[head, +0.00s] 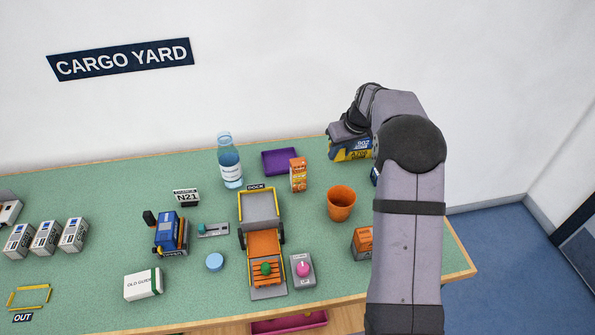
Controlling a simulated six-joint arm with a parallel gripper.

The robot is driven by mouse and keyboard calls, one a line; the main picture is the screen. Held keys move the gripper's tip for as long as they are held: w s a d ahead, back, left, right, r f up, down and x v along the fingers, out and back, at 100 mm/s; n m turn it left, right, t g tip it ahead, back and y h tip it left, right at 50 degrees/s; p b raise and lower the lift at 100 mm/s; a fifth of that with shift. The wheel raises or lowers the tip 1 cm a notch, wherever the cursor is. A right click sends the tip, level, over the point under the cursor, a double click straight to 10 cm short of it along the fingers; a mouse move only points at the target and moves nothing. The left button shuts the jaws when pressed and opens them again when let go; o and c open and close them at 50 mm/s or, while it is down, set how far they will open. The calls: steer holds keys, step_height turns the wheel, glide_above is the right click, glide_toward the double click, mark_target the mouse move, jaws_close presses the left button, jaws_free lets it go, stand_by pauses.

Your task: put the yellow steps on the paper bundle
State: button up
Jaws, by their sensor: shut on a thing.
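My gripper (347,136) is at the back right of the green table, seen from behind the arm, and shut at a yellow and blue piece. The yellow part (352,156), with dark marks, looks like the yellow steps; a blue part marked 902 is just above it. Their full shape, the fingertips and any contact with the table are hidden or too small to tell. The paper bundle (141,286) appears to be the white block marked OLD GUIDE, lying at the front left with nothing on top.
An orange cup (341,203), juice carton (298,174), purple tray (280,161) and bottle (230,162) stand between gripper and bundle. The orange dock vehicle (263,245), blue vehicle (171,234) and round blue piece (214,262) are nearer the bundle. Several white boxes (45,238) stand left.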

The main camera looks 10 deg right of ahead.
steer(key=shift+r, duration=0.1)
steer(key=r, duration=0.5)
steer(key=a+r, duration=0.1)
steer(key=r, duration=0.2)
steer(key=a+n+y+p, duration=0.1)
steer(key=a+n, duration=0.2)
steer(key=a, duration=1.3)
steer(key=n+g+y+p, duration=0.2)
steer(key=n+g+p, duration=0.1)
steer(key=n, duration=0.5)
glide_above(142, 282)
steer(key=s+d, duration=0.1)
steer(key=d, duration=0.1)
steer(key=shift+w+a+f+p, duration=0.1)
steer(key=shift+f+p, duration=0.2)
steer(key=shift+f, duration=3.45)
steer(key=shift+w+f+p, duration=0.1)
steer(key=shift+f+p, duration=0.2)
steer(key=shift+f, duration=3.45)
